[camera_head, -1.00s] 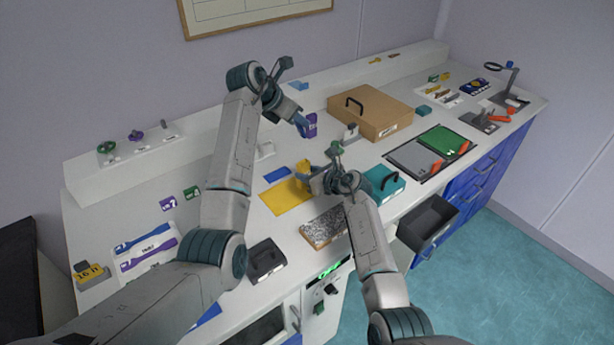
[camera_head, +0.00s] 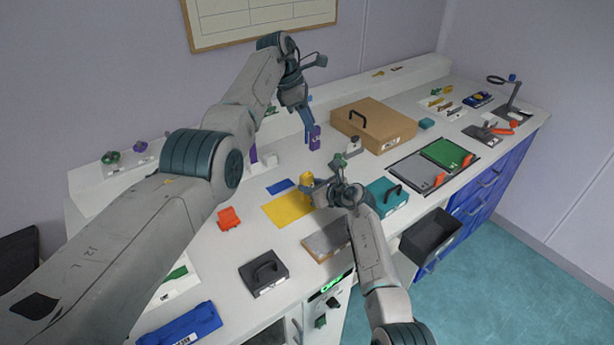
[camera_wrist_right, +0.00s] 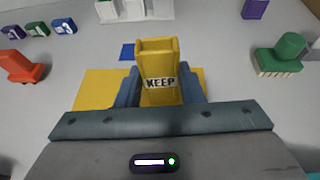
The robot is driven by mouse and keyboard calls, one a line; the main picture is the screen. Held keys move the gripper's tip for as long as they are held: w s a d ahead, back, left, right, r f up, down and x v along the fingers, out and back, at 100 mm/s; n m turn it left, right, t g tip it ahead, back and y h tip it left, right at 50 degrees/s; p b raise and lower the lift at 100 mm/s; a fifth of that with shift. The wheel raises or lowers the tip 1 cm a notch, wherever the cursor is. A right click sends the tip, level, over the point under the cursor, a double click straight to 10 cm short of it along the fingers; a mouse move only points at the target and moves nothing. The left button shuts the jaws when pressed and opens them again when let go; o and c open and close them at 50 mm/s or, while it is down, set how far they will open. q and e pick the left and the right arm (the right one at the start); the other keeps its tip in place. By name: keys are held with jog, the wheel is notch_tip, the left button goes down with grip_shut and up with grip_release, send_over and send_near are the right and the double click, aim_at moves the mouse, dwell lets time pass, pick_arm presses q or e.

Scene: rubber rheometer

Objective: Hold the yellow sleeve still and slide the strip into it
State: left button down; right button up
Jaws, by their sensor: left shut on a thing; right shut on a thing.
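The yellow sleeve (camera_head: 307,179) stands upright at the edge of a flat yellow mat (camera_head: 283,210). In the right wrist view the sleeve (camera_wrist_right: 158,62) bears the word KEEP. My right gripper (camera_head: 313,190) is shut on its lower part, with one blue finger on each side. My left gripper (camera_head: 307,120) points down and is shut on a purple strip (camera_head: 315,138). The strip hangs upright above the bench, behind the sleeve and apart from it. A purple piece (camera_wrist_right: 255,8) shows at the top edge of the right wrist view. The inside of the sleeve is hidden.
A blue pad (camera_head: 280,186) lies behind the mat. A green-topped piece (camera_wrist_right: 285,55) stands right of the sleeve. A teal case (camera_head: 387,197) and a cardboard box (camera_head: 373,128) are to the right. An orange piece (camera_head: 229,218) lies left of the mat.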

pick_arm(q)
notch_tip(320, 180, down, 9)
dwell(0.3)
jog(key=shift+f, duration=0.1)
jog(key=shift+f, duration=0.55)
jog(key=c, duration=1.2)
grip_release()
jog(key=shift+c, duration=0.2)
jog(key=v, duration=1.3)
jog(key=shift+d+r, duration=0.15)
jog(key=shift+d, duration=0.1)
